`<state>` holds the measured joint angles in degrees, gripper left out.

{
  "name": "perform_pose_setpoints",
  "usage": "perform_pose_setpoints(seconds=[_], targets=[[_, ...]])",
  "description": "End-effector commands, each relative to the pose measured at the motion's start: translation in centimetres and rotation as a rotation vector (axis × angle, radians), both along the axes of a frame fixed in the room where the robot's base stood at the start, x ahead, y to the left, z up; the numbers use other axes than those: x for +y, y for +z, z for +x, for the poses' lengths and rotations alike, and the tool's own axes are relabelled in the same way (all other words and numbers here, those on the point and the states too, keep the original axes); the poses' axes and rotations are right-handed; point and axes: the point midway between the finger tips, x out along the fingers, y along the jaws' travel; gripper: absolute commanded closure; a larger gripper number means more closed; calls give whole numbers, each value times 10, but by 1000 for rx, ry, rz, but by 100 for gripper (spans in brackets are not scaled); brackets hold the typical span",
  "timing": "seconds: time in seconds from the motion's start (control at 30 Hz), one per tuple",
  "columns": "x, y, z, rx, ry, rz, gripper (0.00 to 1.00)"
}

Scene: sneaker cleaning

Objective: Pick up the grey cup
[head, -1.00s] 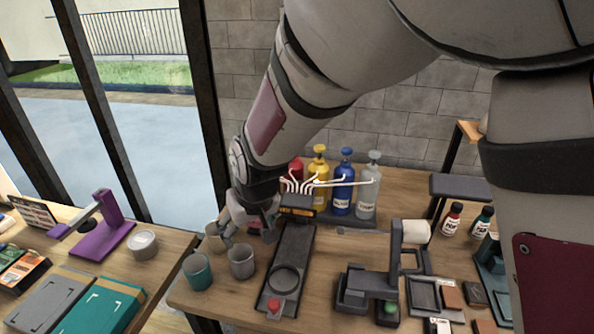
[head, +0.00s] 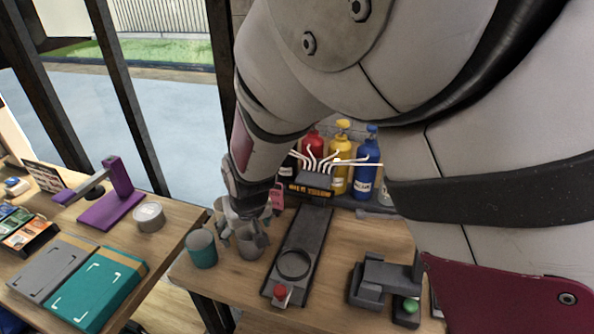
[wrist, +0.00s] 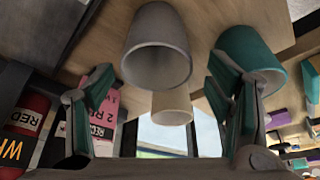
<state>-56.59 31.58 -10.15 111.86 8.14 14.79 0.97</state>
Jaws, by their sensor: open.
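The grey cup (head: 252,247) stands upright on the right table, partly covered by my gripper (head: 246,226). My gripper is open and empty, pointing down close to the cup's top. In the wrist view the grey cup (wrist: 157,55) shows between and beyond the spread fingers of my gripper (wrist: 163,95), apart from both. A teal cup (head: 202,250) stands just left of the grey one; it also shows in the wrist view (wrist: 257,55), near one finger. A beige cup (head: 218,208) stands behind, partly hidden; it shows in the wrist view too (wrist: 172,108).
A dark stand with a red button (head: 281,292) lies right of the cups. Red, yellow (head: 340,155) and blue bottles stand behind, by a dark rack with white nozzles (head: 313,182). The left table holds a purple stand (head: 112,200), a round tin (head: 149,217) and boxes.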

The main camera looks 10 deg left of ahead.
Motion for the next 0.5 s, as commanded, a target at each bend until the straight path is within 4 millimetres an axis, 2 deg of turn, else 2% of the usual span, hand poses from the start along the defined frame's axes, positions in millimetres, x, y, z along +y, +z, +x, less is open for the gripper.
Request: perform_pose_setpoints(seconds=[0.23,0.5], targets=[[1,-11,4,0,0,0,27],[4,-41,12,0,1,0,27]])
